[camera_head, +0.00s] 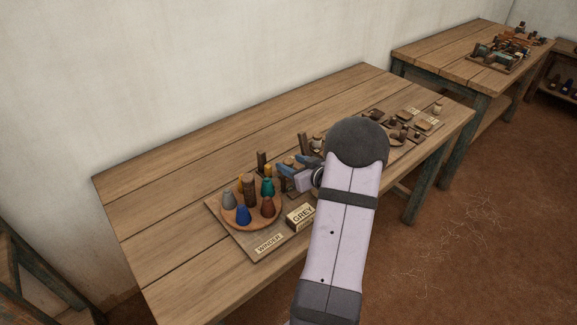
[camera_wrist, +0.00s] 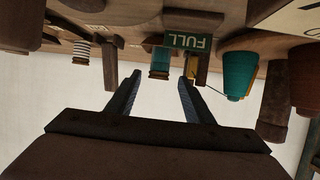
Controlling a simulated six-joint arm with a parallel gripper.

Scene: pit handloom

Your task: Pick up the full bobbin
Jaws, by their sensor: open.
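In the wrist view, which looks upside down, a small bobbin wound with teal thread (camera_wrist: 160,60) shows beside a green FULL sign (camera_wrist: 187,41). My gripper (camera_wrist: 150,76) is open, its two fingers apart and empty. The teal bobbin appears between the fingertips in the picture, beyond them; I see no contact. In the head view my gripper (camera_head: 284,172) is over the winder board (camera_head: 232,241), just right of the cones. The bobbin cannot be made out there, near my gripper and arm.
A round wooden tray (camera_head: 231,221) holds several coloured cones, including a teal one (camera_head: 267,187) close to my gripper. Dark upright posts (camera_head: 262,162) rise nearby. The bench's left part (camera_head: 150,205) is clear.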

